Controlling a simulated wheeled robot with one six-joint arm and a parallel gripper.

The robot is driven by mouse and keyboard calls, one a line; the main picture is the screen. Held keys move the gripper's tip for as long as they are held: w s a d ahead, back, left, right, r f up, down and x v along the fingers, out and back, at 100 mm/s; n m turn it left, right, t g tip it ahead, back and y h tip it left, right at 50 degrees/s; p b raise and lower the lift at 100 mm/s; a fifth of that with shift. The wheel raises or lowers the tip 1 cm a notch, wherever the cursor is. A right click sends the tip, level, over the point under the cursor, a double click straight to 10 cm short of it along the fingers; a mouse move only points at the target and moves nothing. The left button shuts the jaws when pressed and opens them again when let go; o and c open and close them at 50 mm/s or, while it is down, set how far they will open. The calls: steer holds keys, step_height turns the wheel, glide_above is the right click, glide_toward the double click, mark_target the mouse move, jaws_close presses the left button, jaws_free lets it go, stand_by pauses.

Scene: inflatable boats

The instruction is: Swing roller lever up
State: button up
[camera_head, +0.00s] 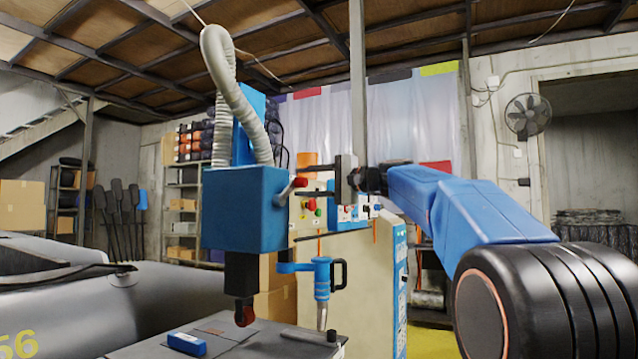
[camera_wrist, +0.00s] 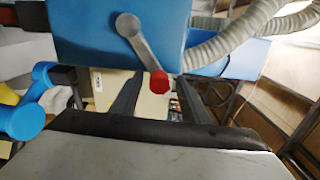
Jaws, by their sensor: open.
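The roller lever is a short grey arm with a red knob (camera_head: 299,182) on the side of the blue machine head (camera_head: 245,212). In the wrist view the lever (camera_wrist: 137,38) runs from a round pivot on the blue housing to its red knob (camera_wrist: 159,82). My gripper (camera_head: 307,180) is open, with its two dark fingers pointing at the machine head. In the wrist view the knob appears between the fingertips of my gripper (camera_wrist: 160,78). No finger is clearly closed on it, and contact cannot be told.
A grey hose (camera_head: 222,75) rises from the machine head. Below it are a dark roller (camera_head: 244,313) and a blue tool with a black handle (camera_head: 322,278) above a grey table (camera_head: 255,343). A control panel stands behind my gripper. A grey inflatable boat (camera_head: 75,310) lies left.

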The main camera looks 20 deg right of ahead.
steer(key=v, duration=1.7)
steer(key=shift+s, duration=0.15)
